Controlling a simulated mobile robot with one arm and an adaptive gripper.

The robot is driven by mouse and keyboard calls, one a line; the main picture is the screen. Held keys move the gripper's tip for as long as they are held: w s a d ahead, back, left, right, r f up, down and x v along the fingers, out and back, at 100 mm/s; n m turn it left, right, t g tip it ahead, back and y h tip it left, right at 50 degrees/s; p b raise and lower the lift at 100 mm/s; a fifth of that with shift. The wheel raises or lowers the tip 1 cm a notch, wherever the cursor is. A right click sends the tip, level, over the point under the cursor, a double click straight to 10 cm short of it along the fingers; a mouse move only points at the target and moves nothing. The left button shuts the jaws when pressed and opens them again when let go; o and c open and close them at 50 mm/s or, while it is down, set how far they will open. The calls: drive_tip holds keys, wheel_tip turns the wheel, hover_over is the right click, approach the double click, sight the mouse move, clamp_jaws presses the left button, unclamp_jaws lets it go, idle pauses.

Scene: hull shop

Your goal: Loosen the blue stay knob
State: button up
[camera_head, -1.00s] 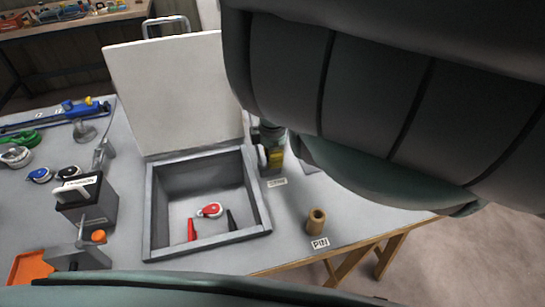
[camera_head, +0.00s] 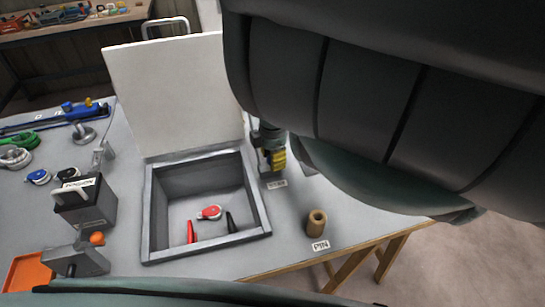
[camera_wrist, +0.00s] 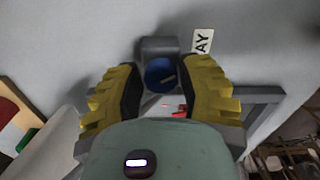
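The blue stay knob (camera_wrist: 161,74) shows in the wrist view as a round blue disc with a dark mark across it, set on a grey bracket (camera_wrist: 159,46). My gripper (camera_wrist: 163,68) has its two yellow, dark-padded fingers on either side of the knob, with a narrow gap to it on both sides. It is open. In the head view, my gripper (camera_head: 273,161) is beside the right rear corner of the open box. The knob is hidden there behind my gripper and arm. A label partly reading "AY" (camera_wrist: 202,41) is beside the bracket.
The open grey box (camera_head: 256,207) has its white lid (camera_head: 178,92) raised and holds a red-and-white reel (camera_head: 209,212) and red and black cones. A tan cylinder (camera_head: 316,223) stands near the PIN label (camera_head: 320,245). My arm covers the right side.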

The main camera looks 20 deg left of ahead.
drive_tip(key=o, duration=0.4)
drive_tip(key=shift+o, duration=0.2)
drive_tip(key=shift+r, duration=0.15)
drive_tip(key=shift+r, duration=3.6)
